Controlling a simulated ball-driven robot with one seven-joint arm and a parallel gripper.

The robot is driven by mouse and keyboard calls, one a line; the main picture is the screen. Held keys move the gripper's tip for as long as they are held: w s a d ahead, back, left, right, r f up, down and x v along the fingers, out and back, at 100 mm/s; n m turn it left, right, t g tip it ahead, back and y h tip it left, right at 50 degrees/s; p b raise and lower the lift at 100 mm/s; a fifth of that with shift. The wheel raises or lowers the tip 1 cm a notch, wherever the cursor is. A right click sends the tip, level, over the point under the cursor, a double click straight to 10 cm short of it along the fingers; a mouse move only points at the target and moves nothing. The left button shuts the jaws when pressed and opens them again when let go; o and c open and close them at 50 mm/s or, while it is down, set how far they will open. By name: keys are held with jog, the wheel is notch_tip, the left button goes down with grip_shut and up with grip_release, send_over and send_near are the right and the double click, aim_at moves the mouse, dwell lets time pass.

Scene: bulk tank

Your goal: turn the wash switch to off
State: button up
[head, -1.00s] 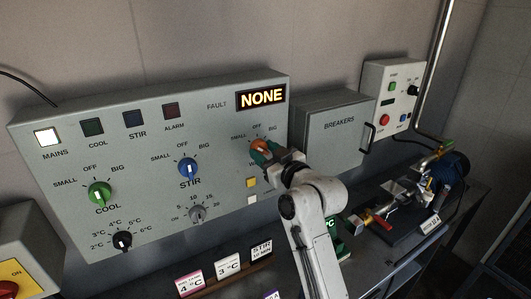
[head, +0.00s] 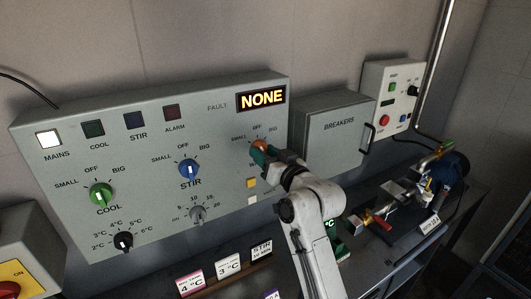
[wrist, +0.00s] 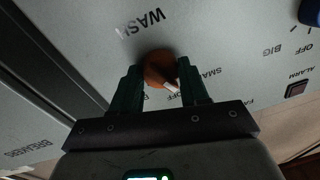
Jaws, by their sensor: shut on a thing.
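The wash switch is an orange knob on the grey control panel, showing in the head view (head: 257,145) and in the wrist view (wrist: 157,66). Its white pointer (wrist: 171,86) is turned towards the OFF label, which is partly hidden by my gripper. The SMALL label lies to the right of the pointer in the wrist view. My gripper (head: 261,153) is at the knob, its green fingers on either side of it in the wrist view (wrist: 158,82), shut on it. In the head view my gripper and wrist hide the knob's lower part and its WASH label.
The panel (head: 225,125) also bears a blue stir knob (head: 188,169), a green cool knob (head: 101,194) and a display reading NONE (head: 262,97). The breakers box (head: 335,130) stands right of my gripper. Small sign cards (head: 228,264) stand below the panel.

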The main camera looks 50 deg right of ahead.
jog(key=m+p, duration=0.1)
jog(key=m, duration=0.4)
jog(key=shift+a, duration=0.1)
jog(key=shift+m, duration=0.3)
dwell(0.4)
jog(key=o, duration=1.1)
jog(key=shift+c, duration=0.2)
jog(key=b+v, duration=0.2)
jog(key=v, duration=0.8)
jog(key=shift+s+a+f, duration=0.15)
jog(key=shift+s+f, duration=0.05)
jog(key=shift+s, duration=0.1)
